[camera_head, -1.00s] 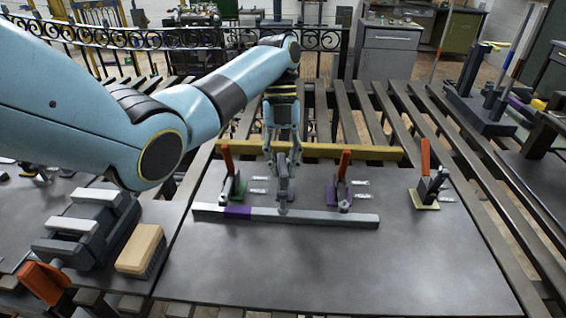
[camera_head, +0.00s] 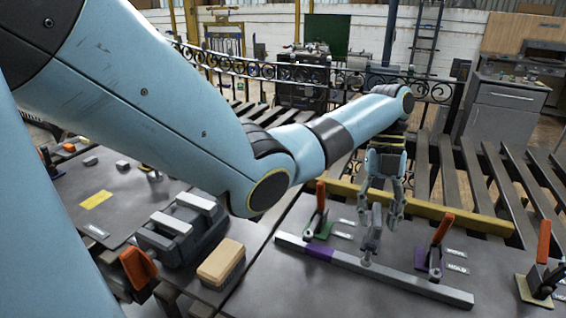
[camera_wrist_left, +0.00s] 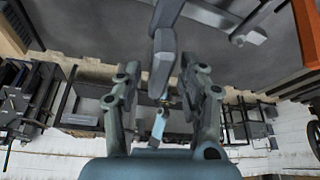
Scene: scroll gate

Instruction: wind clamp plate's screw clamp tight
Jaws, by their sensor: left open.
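A grey screw clamp (camera_head: 371,240) stands on the dark plate (camera_head: 290,285), over a long grey bar (camera_head: 405,283) with a purple band. My left gripper (camera_head: 379,213) hangs just above and behind the clamp, pointing down, with its fingers spread. In the left wrist view a grey clamp part (camera_wrist_left: 162,60) reaches in between the open fingers of this gripper (camera_wrist_left: 163,75). I cannot tell whether either finger touches it. My right gripper is not in view.
Toggle clamps with orange handles stand on the green base (camera_head: 317,229), purple base (camera_head: 434,262) and yellow base (camera_head: 533,291). A yellow bar (camera_head: 450,215) lies behind them. A dark grey block device (camera_head: 180,233) and a tan-topped brush (camera_head: 221,262) sit to the left.

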